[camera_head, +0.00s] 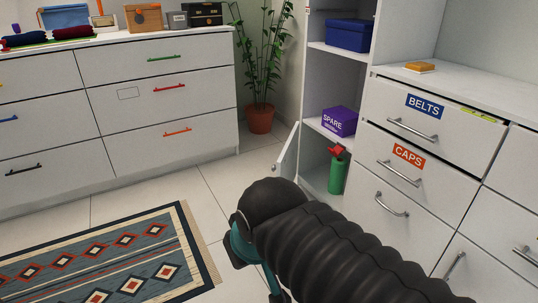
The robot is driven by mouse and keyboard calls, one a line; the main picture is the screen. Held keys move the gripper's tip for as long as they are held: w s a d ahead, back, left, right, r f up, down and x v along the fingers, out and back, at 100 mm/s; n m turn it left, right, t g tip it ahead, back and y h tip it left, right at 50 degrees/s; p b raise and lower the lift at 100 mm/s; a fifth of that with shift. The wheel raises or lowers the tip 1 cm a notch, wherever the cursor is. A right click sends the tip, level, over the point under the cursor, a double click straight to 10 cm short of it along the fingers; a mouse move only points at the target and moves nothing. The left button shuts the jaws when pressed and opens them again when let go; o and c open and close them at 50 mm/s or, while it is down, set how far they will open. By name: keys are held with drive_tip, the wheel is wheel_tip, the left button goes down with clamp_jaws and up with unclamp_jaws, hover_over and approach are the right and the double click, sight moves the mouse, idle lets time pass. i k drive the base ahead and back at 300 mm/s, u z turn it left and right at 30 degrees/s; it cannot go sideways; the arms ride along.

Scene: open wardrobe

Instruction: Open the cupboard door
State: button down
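A narrow white cupboard door (287,155) stands ajar at the lower left of the tall white shelf unit, swung out toward the left. Its lower part is hidden behind my arm. Inside the low compartment beside it stands a green bottle-like object (338,176) with a red top. My black ribbed arm reaches in from the lower right. My gripper (252,250), teal and black, is mostly hidden by the arm's dark rounded end. It appears below and in front of the door in the picture. Its fingertips are not clear, and I cannot tell whether it touches the door.
White drawers labelled BELTS (399,128) and CAPS (391,173) stand to the right; the BELTS drawer is slightly open. A purple SPARE box (340,121) sits on a shelf. A potted plant (260,118) stands behind. A patterned rug (110,260) covers the floor at left; tiles between are clear.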

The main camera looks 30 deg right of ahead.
sight(286, 167)
drive_tip(key=z, duration=0.25)
drive_tip(key=i, duration=0.85)
drive_tip(key=z, duration=0.45)
